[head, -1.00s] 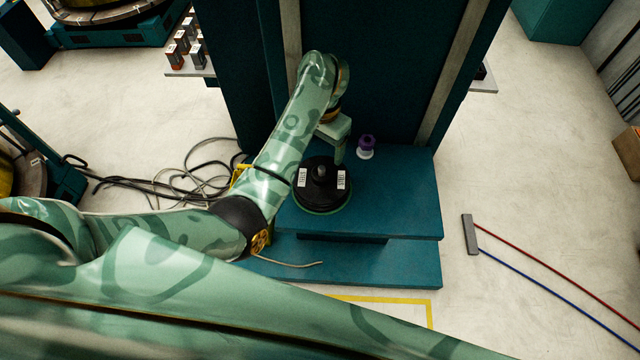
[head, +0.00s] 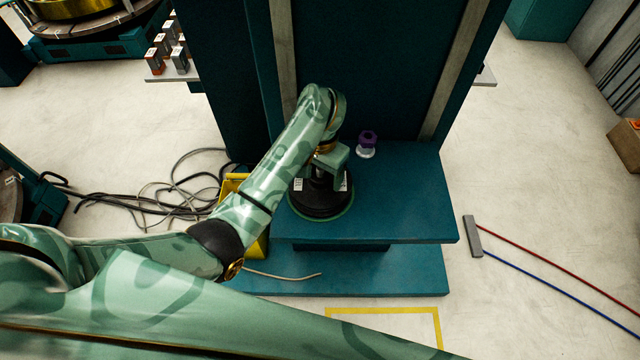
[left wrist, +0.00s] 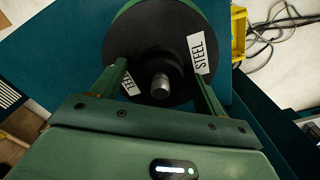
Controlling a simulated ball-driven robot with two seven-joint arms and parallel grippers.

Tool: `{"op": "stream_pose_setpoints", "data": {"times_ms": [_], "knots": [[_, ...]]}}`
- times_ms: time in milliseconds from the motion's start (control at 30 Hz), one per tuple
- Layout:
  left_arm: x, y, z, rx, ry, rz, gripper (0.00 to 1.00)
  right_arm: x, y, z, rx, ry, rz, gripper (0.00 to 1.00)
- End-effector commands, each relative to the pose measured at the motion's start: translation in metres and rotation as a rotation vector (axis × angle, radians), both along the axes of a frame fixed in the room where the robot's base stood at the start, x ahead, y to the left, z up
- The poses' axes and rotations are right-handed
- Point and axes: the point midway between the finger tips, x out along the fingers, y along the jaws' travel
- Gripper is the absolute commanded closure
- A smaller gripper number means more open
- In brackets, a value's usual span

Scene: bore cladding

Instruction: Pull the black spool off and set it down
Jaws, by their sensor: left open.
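The black spool (head: 322,204) stands on the teal ledge (head: 400,210) in the head view, a green ring showing under its rim. In the left wrist view the spool (left wrist: 140,60) shows two white STEEL labels and a grey metal pin (left wrist: 160,86) at its centre. My left gripper (head: 328,180) is over the spool; in the left wrist view its open fingers (left wrist: 160,80) lie on either side of the spool's hub. I cannot tell whether they touch it. The arm hides part of the spool in the head view. My right gripper is not in view.
A purple-and-white small object (head: 367,145) stands on the ledge behind the spool, near the tall teal column. A yellow bin (head: 234,188) is left of the ledge, partly behind my arm. Cables lie on the floor at left. The ledge's right side is clear.

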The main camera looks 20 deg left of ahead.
Motion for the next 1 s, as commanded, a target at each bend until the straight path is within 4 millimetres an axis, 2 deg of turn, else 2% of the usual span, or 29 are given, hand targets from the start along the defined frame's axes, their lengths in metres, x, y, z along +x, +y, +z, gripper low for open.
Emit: {"op": "stream_pose_setpoints", "data": {"times_ms": [67,267,300,433,467,1000], "knots": [[0.0,0.0,0.0,0.0,0.0,0.0,0.3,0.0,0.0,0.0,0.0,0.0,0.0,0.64],[0.0,0.0,0.0,0.0,0.0,0.0,0.86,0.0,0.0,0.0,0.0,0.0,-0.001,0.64],[0.001,0.0,0.002,-0.001,-0.004,0.0,0.55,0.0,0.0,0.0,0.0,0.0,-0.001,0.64],[0.001,0.0,0.002,-0.001,-0.004,0.0,0.91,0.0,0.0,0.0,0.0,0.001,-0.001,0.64],[0.001,0.0,0.002,-0.001,-0.004,-0.001,0.93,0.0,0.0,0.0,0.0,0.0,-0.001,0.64],[0.001,0.0,0.017,-0.001,-0.004,0.0,0.93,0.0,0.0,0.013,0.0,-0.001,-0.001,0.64]]}}
